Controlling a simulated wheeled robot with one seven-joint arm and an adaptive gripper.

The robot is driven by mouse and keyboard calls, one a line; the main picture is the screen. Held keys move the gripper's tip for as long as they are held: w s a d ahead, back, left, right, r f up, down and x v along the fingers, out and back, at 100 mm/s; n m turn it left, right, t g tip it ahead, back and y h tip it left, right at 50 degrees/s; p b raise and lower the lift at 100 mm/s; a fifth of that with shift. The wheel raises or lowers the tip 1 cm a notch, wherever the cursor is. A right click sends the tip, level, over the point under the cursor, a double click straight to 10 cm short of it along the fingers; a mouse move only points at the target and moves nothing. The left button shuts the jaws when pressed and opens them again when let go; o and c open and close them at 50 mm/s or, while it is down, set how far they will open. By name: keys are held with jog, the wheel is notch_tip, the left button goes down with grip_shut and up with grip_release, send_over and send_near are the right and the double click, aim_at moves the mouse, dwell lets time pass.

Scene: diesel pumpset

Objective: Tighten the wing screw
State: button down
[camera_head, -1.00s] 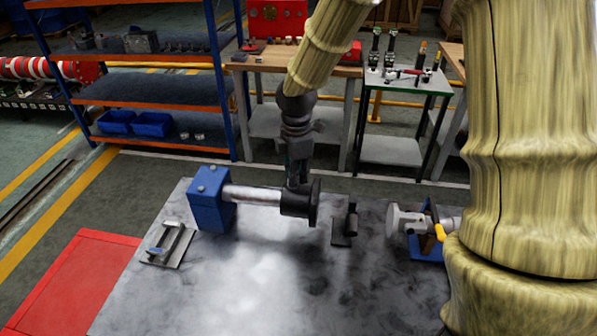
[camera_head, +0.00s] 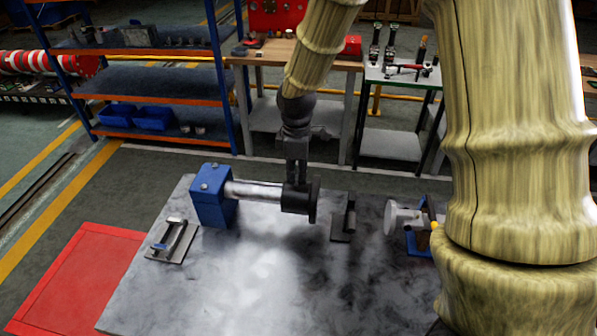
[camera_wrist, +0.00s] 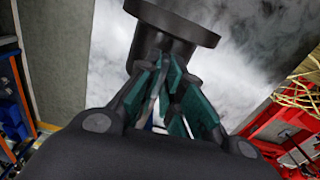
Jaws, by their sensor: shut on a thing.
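My gripper (camera_head: 296,178) points down at the black flanged collar (camera_head: 297,202) on the right end of a bright shaft (camera_head: 256,191). The shaft sticks out of a blue block (camera_head: 208,193). In the wrist view, the teal finger pads of my gripper (camera_wrist: 167,82) are close together at the collar (camera_wrist: 158,46), below its round flange (camera_wrist: 176,20). They are shut on a small part there, taken to be the wing screw. The pads mostly hide it, so its wings and turn cannot be made out.
A grey bench top (camera_head: 250,285) carries a small bracket with a handle (camera_head: 175,240) at left, a dark upright piece (camera_head: 345,218) and a pale round-ended fitting (camera_head: 400,219) at right. Shelving (camera_head: 150,95) and a tool table (camera_head: 400,77) stand behind. The front middle is clear.

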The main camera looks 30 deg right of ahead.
aim_at(297, 176)
jog(key=shift+s+f, duration=0.2)
jog(key=shift+s, duration=0.05)
jog(key=c, duration=1.6)
grip_release()
jog(key=shift+w+a, duration=0.1)
jog(key=shift+o, duration=0.2)
jog(key=shift+r, duration=0.1)
jog(key=shift+w+r, duration=0.15)
jog(key=shift+r, duration=0.25)
notch_tip(297, 176, up, 11)
jog(key=shift+r, duration=0.1)
